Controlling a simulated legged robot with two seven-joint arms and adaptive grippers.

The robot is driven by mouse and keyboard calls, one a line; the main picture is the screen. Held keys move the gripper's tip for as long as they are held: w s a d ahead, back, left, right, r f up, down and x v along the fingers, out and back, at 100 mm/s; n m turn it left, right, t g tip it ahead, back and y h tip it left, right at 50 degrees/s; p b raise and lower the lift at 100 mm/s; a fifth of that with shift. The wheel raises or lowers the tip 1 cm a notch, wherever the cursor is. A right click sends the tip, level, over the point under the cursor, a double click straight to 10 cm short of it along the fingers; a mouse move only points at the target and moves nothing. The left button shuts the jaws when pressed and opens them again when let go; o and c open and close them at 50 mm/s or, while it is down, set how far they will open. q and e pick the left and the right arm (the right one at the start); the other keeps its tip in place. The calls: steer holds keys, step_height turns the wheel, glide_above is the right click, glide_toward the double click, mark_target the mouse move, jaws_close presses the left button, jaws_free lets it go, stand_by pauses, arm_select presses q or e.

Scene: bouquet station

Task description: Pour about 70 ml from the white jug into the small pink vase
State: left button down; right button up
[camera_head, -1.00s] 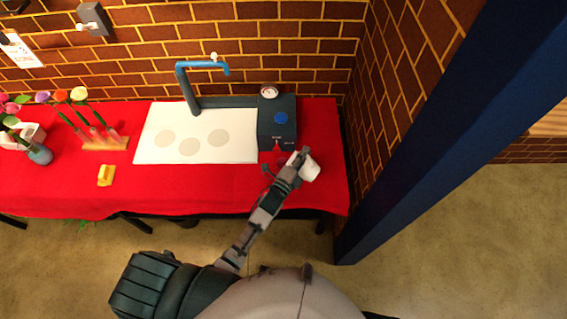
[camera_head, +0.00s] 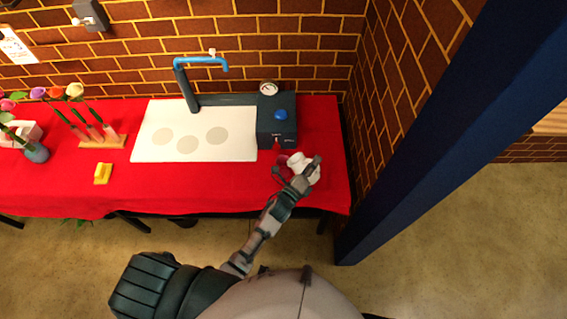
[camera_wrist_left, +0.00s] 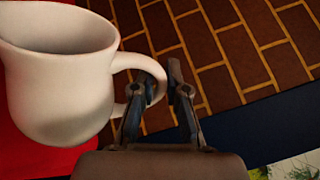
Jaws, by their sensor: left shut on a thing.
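The white jug (camera_head: 297,160) is over the right end of the red table, in front of the blue-grey box. My left gripper (camera_head: 313,165) is shut on its handle. In the left wrist view the jug (camera_wrist_left: 62,95) fills the left side, roughly upright with a slight tilt, its mouth partly visible. The gripper's fingertips (camera_wrist_left: 160,82) are at the handle there. I cannot tell from the head view whether the jug touches the table. My right gripper is not in view.
A white board with grey discs (camera_head: 205,150) lies mid-table, with a blue pipe (camera_head: 180,85) behind it. The box (camera_head: 276,120) carries a gauge and blue knob. A yellow block (camera_head: 102,173), flower rack (camera_head: 112,141) and grey-blue vase (camera_head: 37,153) are left. A brick wall and blue post (camera_head: 450,120) bound the right.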

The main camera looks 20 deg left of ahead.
arm_select(q)
steer(key=shift+s+d+f+m+b, duration=0.15)
steer(key=shift+d+f+m+b, duration=0.3)
steer(key=shift+m, duration=0.35)
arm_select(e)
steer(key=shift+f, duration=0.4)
arm_select(q)
steer(key=shift+f, duration=0.1)
stand_by(0.8)
steer(key=shift+d+f+g+h, duration=0.15)
steer(key=shift+f+g+h, duration=0.05)
steer(key=shift+g+h, duration=0.1)
steer(key=s+d+f+m+g+b, duration=0.1)
steer(key=d+f+m+b, duration=0.5)
steer(key=d+f+m, duration=0.1)
steer(key=shift+s+f+m, duration=0.4)
steer(key=shift+f+m, duration=0.25)
steer(key=shift+m, duration=0.15)
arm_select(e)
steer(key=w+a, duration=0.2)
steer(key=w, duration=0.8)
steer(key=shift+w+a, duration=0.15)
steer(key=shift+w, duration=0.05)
arm_select(q)
steer(key=shift+d, duration=0.1)
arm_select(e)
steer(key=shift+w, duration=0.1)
